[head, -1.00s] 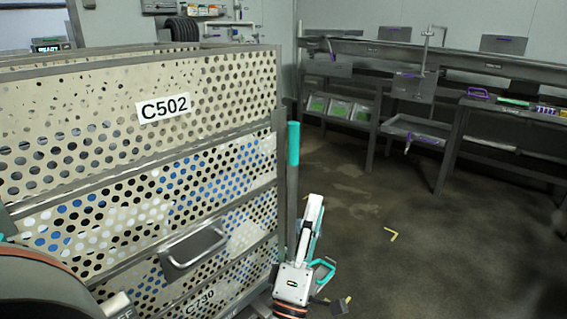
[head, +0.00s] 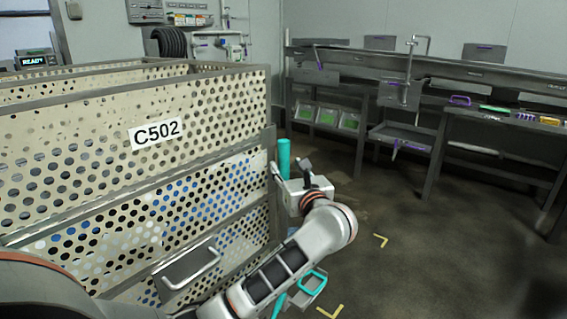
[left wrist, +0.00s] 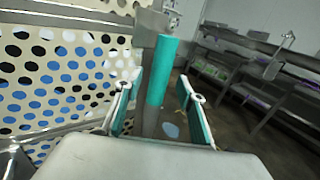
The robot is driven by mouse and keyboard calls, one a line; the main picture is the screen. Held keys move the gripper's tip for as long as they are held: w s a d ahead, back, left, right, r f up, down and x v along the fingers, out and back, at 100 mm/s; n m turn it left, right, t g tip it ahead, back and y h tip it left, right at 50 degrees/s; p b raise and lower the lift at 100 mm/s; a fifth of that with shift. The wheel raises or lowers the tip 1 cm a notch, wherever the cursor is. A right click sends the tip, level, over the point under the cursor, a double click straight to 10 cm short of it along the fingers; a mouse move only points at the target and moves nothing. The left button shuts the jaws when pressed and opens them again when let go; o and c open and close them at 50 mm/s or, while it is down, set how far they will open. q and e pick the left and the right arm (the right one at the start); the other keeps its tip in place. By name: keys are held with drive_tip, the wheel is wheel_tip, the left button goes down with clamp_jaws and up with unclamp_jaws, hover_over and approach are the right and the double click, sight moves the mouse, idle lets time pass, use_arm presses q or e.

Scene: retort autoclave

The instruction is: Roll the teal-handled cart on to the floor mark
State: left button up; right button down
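The cart (head: 70,130) is a tall beige perforated cage labelled C502 at the left of the head view. Its upright teal handle (head: 284,157) is at the near right corner and also shows in the left wrist view (left wrist: 162,72). My left gripper (head: 289,170) is at the handle. In the left wrist view its teal-padded fingers (left wrist: 160,105) are open, one on each side of the handle, with visible gaps. Yellow corner brackets of the floor mark (head: 381,241) lie on the floor right of the cart.
A grey bench (head: 400,60) with bins and trays runs along the back wall. A side table (head: 500,118) stands at the right. The dark floor between the cart and the benches is clear.

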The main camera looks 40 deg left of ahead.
sight(286, 164)
use_arm(q)
drive_tip(key=shift+x, duration=1.95)
